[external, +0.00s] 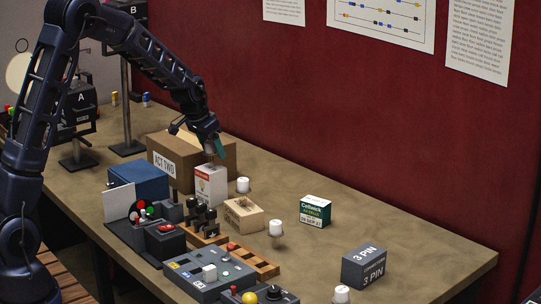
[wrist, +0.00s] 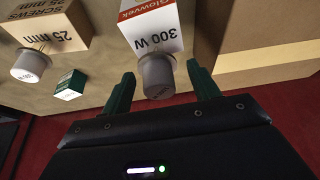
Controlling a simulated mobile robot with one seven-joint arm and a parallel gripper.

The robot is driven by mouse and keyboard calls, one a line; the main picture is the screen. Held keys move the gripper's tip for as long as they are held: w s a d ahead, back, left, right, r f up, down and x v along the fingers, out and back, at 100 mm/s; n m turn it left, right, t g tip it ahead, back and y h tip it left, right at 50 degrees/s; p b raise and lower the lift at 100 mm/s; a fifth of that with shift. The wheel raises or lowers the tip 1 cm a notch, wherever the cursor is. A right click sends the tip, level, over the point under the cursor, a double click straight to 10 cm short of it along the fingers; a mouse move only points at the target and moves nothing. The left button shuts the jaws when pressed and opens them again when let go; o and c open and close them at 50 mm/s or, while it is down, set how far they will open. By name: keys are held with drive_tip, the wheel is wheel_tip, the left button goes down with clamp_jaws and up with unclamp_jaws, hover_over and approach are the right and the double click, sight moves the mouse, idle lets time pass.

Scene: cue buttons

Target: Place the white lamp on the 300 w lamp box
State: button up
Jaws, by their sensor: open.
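The 300 W lamp box (external: 211,186) is white with a red band and stands on the table in front of a cardboard box; the wrist view shows its label (wrist: 150,32). A white lamp (wrist: 157,78) appears upright on top of this box. In the external view my gripper (external: 212,147) is over the box and mostly hides this lamp. My gripper (wrist: 163,84) is open, with a green finger on each side of the lamp and gaps between.
The ACT TWO cardboard box (external: 221,153) stands close behind. The 25 mm screw box (external: 236,216), a small green box (external: 315,211) and the 3 PIN box (external: 365,267) are to the right. Control panels (external: 210,272) line the front. The table's back right is clear.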

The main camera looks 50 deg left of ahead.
drive_tip(key=v, duration=1.2)
drive_tip(key=s+d+r, duration=0.5)
drive_tip(key=s+r, duration=0.1)
drive_tip(key=s, duration=0.4)
drive_tip(key=s+d, duration=0.3)
drive_tip(key=s, duration=1.3)
drive_tip(key=s+d, duration=0.4)
drive_tip(key=s, duration=1.2)
drive_tip(key=shift+d, duration=0.25)
